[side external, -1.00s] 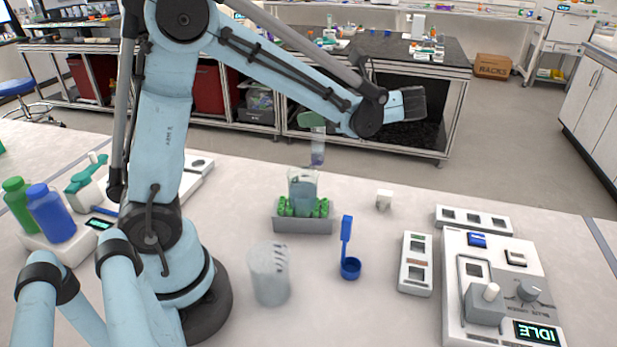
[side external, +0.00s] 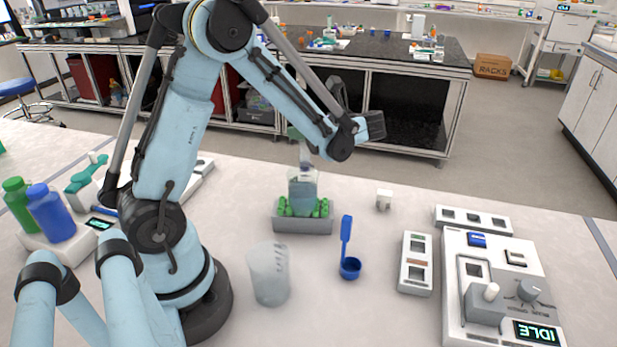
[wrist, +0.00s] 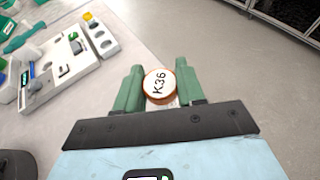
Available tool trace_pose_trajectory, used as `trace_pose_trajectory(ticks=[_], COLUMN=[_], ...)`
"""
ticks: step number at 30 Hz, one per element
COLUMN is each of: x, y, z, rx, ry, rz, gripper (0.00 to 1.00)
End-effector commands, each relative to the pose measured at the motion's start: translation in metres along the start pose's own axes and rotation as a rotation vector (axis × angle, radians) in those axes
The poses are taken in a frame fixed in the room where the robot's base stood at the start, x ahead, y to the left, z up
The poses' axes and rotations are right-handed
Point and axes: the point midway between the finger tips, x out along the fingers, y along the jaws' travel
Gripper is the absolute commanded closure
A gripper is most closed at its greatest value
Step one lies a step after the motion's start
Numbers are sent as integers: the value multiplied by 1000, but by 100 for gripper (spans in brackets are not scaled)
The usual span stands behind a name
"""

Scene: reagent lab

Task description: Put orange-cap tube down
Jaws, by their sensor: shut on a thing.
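The orange-cap tube shows in the wrist view as a round white cap top marked K36 with an orange rim (wrist: 160,86). My gripper (wrist: 160,82) has its green fingers shut on it, one on each side. In the side external view my gripper (side external: 300,134) is small and partly hidden by my arm. The tube (side external: 305,156) hangs upright below it, just above or behind a clear container in a grey tray; I cannot tell which. The tube's lower end is hard to make out. A white rack with holes (wrist: 101,37) lies upper left in the wrist view.
The clear container (side external: 302,184) stands among green pieces in the grey tray (side external: 302,226). A translucent cup (side external: 269,275), blue scoop (side external: 350,268), small white block (side external: 384,199) and white device reading IDLE (side external: 495,290) are on the bench. Blue (side external: 52,215) and green bottles stand left.

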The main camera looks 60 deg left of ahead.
Motion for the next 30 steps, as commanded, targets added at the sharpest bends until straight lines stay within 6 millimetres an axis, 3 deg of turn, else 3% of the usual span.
trace_pose_trajectory(ticks=[10,23,24,29,30], x=[14,16,16,16,16], y=[0,0,0,0,0], z=[-34,-39,-40,-39,-39], rx=[0,0,0,0,0], ry=[0,0,0,1,1], rz=[0,1,1,1,1], gripper=[100,100,60,36,36])
